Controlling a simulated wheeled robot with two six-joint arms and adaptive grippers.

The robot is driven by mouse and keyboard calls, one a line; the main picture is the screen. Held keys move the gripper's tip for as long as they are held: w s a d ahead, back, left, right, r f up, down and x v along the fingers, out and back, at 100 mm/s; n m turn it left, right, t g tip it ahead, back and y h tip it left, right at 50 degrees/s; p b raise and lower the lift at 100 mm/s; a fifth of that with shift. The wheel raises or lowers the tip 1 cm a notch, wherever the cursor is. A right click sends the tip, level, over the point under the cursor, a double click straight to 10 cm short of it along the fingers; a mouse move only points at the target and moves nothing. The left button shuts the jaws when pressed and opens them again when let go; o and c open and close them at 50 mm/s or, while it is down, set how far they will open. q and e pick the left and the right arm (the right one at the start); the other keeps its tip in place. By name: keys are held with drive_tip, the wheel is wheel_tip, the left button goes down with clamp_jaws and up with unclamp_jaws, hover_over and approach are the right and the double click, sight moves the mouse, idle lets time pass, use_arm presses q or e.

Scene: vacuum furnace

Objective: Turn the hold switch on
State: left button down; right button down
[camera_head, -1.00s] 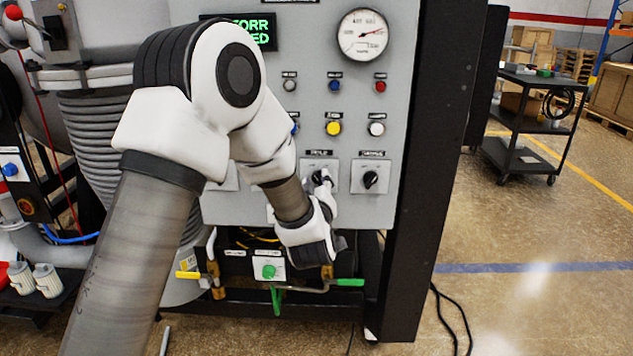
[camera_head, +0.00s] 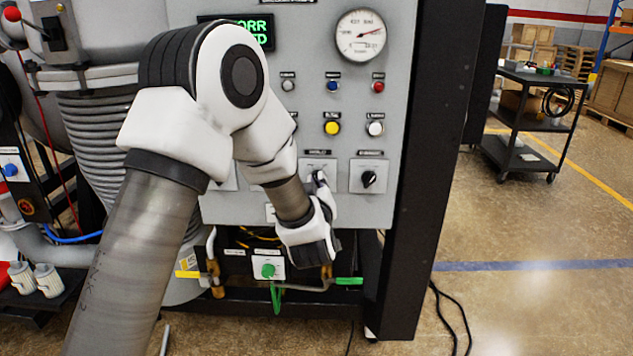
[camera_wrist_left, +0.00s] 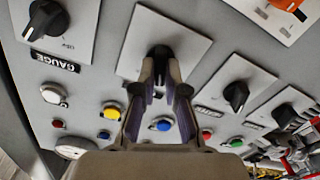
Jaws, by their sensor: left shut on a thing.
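The hold switch is a black rotary knob on a pale square plate (camera_head: 318,165) in the lower part of the grey control panel, in the head view. My left gripper (camera_head: 320,180) reaches it from below and hides most of the knob there. In the left wrist view the black knob (camera_wrist_left: 159,53) sits between the fingertips of my left gripper (camera_wrist_left: 160,75), which is shut on it. The knob's exact angle is hard to tell behind the fingers. My right gripper is not in view.
The gauge switch (camera_head: 369,178) is just right of the hold switch; it also shows in the left wrist view (camera_wrist_left: 47,20). Coloured buttons, such as a yellow one (camera_head: 332,128), are above. A green-handled valve (camera_head: 348,281) is below. A black cart (camera_head: 535,110) stands right.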

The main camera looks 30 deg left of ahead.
use_arm(q)
drive_tip(key=m+p, duration=0.2)
drive_tip(key=m, duration=0.3)
drive_tip(key=m+p, duration=0.2)
drive_tip(key=m, duration=0.3)
drive_tip(key=shift+w+d+r+p, duration=0.1)
drive_tip(key=shift+d+p, duration=0.05)
drive_tip(key=shift+p, duration=0.2)
drive_tip(key=shift+m, duration=0.3)
drive_tip(key=c, duration=1.2)
unclamp_jaws()
drive_tip(key=v, duration=1.2)
